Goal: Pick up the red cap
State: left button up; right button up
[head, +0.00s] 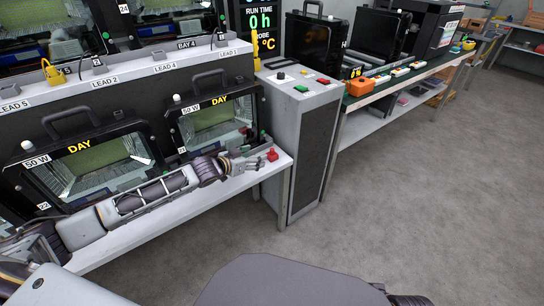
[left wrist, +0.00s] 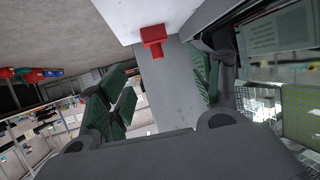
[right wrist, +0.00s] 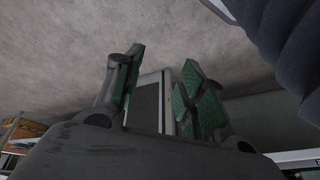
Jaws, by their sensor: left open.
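The red cap (head: 272,155) sits on the white shelf near its right end. In the left wrist view the red cap (left wrist: 153,40) lies ahead of the fingers, near the shelf's edge. My left gripper (head: 254,161) is just left of it in the head view, low over the shelf. In the left wrist view my left gripper (left wrist: 162,75) is open, with nothing between its fingers and a gap to the cap. My right gripper (right wrist: 162,62) is open and empty, with floor and a grey cabinet beyond it.
A grey cabinet (head: 299,130) with buttons stands right of the shelf end. A green-topped bench (head: 400,78) with small parts is further right. The floor (head: 430,190) is clear.

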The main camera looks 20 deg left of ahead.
aim_at(272, 154)
pick_arm(q)
jog(key=shift+x, duration=1)
jog(key=shift+b+x, duration=0.55)
jog(key=shift+x, duration=0.25)
jog(key=shift+w+d+f, duration=0.15)
jog(key=shift+w, duration=0.1)
pick_arm(e)
jog(key=f, duration=0.3)
jog(key=shift+w+a+f, duration=0.15)
jog(key=shift+a+f, duration=0.15)
jog(key=shift+a, duration=0.1)
pick_arm(q)
jog(key=shift+w, duration=0.1)
